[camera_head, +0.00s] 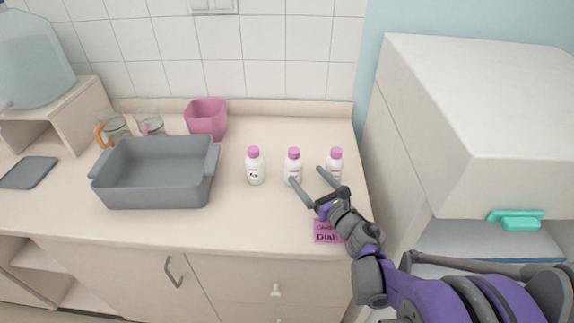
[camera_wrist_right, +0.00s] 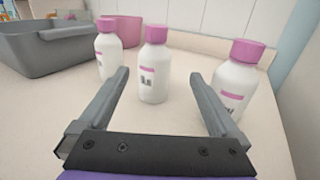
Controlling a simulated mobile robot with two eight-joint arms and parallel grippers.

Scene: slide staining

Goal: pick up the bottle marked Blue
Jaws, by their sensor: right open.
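Three white bottles with pink caps stand upright in a row on the counter: a left bottle (camera_head: 255,167), a middle bottle (camera_head: 293,163) and a right bottle (camera_head: 335,160). Their labels are too small to read, so I cannot tell which one is marked Blue. My right gripper (camera_head: 307,180) is open and empty, in front of the middle and right bottles. In the right wrist view, the middle bottle (camera_wrist_right: 153,68) stands beyond the gap between the open fingers (camera_wrist_right: 158,80). The left bottle (camera_wrist_right: 108,50) and right bottle (camera_wrist_right: 236,78) stand outside that gap. My left gripper is not in view.
A grey basin (camera_head: 155,190) stands left of the bottles. Behind it are a pink pot (camera_head: 206,118) and two glass mugs. A pink sign (camera_head: 326,232) is at the counter's front edge, below my right gripper. A white cabinet (camera_head: 480,110) stands at the right.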

